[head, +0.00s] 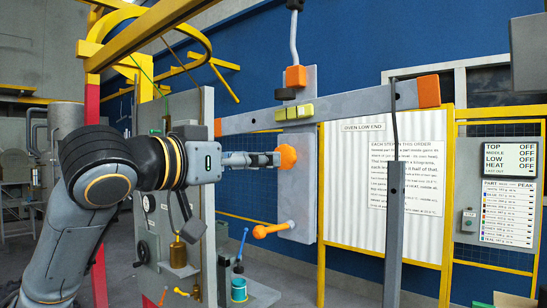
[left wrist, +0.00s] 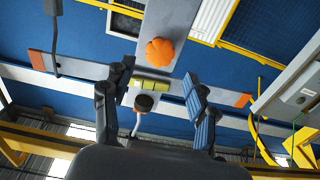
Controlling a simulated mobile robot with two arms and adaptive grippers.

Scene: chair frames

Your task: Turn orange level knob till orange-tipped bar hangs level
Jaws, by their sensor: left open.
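The orange level knob (head: 286,157) is a lobed knob on a grey upright plate. The grey orange-tipped bar (head: 360,102) crosses above it, tilted, with its right end higher than its left. A yellow level vial (head: 294,112) sits at its middle. My left gripper (head: 277,159) is at the knob's left side in the head view. In the left wrist view the open fingers (left wrist: 158,75) have the knob (left wrist: 160,51) just beyond the gap between their tips. I cannot tell whether they touch it. My right gripper is not in view.
An orange-handled lever (head: 272,230) sticks out below the knob. A grey post (head: 394,230) stands in front to the right. A printed notice (head: 355,205) and a status board (head: 509,160) are behind. Weights and a teal cup (head: 239,289) are low beneath my arm.

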